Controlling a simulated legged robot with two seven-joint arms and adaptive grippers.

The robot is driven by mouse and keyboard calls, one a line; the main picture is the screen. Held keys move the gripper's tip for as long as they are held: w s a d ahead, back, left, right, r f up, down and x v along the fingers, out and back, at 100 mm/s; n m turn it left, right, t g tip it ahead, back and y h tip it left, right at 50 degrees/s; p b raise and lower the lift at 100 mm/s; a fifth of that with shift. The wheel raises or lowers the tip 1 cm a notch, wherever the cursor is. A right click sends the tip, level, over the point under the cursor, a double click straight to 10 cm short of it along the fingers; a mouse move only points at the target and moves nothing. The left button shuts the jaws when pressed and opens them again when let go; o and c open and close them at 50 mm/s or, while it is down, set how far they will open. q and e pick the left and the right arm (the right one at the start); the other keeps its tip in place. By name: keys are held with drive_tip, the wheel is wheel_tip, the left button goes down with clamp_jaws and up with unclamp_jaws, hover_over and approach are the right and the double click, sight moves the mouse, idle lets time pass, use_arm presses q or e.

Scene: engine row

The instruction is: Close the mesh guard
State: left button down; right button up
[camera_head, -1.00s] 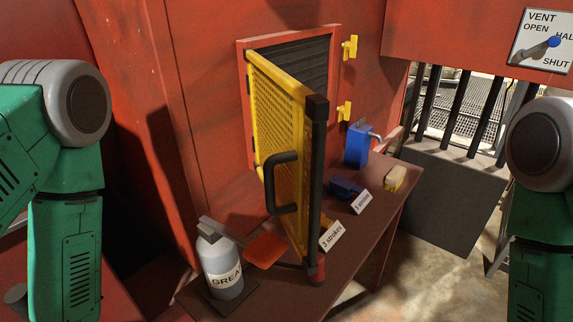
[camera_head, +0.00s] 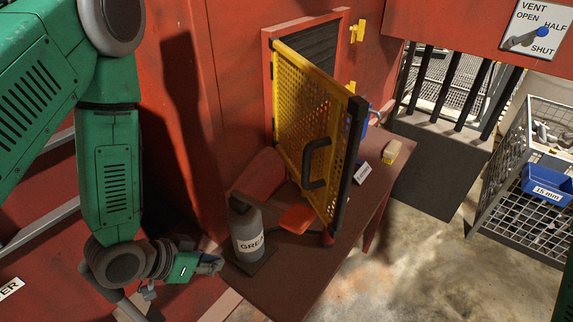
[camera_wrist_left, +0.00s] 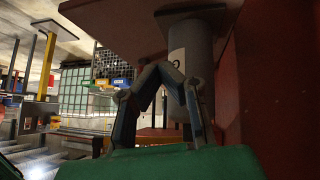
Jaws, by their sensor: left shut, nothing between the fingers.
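The yellow mesh guard (camera_head: 303,112) stands open, swung out from the red frame (camera_head: 268,50) around a dark louvred opening (camera_head: 310,48). Its black handle (camera_head: 316,165) is on the side facing me, near the dark free edge. My left gripper (camera_head: 218,264) is low at the left, beside the shelf's near end and the grease can, apart from the guard and its handle. In the left wrist view its fingers (camera_wrist_left: 165,72) come together at the tips, empty, in front of the grey can. My right gripper is out of view.
The grease can (camera_head: 246,232) stands on the brown shelf (camera_head: 290,288), next to an orange pad (camera_head: 298,218). A small label (camera_head: 362,173) and a pale block (camera_head: 391,152) sit farther back. Yellow catches (camera_head: 357,31) are on the red wall. A mesh rack (camera_head: 520,215) stands right.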

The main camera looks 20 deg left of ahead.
use_arm(q)
drive_tip(key=w+d+r+m+t+h, duration=0.15)
drive_tip(key=r+m+h, duration=0.3)
drive_tip(key=r, duration=0.65)
drive_tip(key=w+d+r+m+h, duration=0.25)
drive_tip(key=r+h, duration=0.35)
drive_tip(key=r, duration=0.6)
drive_tip(key=shift+m, duration=0.4)
drive_tip(key=x, duration=0.3)
drive_tip(key=p+x, duration=0.1)
drive_tip(key=x, duration=0.3)
drive_tip(key=s+p+x, duration=0.1)
drive_tip(key=x, duration=0.2)
drive_tip(key=shift+w+d+r, duration=0.15)
drive_tip(key=shift+d, duration=0.35)
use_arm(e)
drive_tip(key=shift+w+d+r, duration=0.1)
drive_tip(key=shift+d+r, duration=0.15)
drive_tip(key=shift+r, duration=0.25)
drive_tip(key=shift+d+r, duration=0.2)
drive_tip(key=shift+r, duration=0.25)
use_arm(q)
drive_tip(key=shift+a, duration=0.2)
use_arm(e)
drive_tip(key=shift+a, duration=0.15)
use_arm(q)
drive_tip(key=shift+d, duration=0.1)
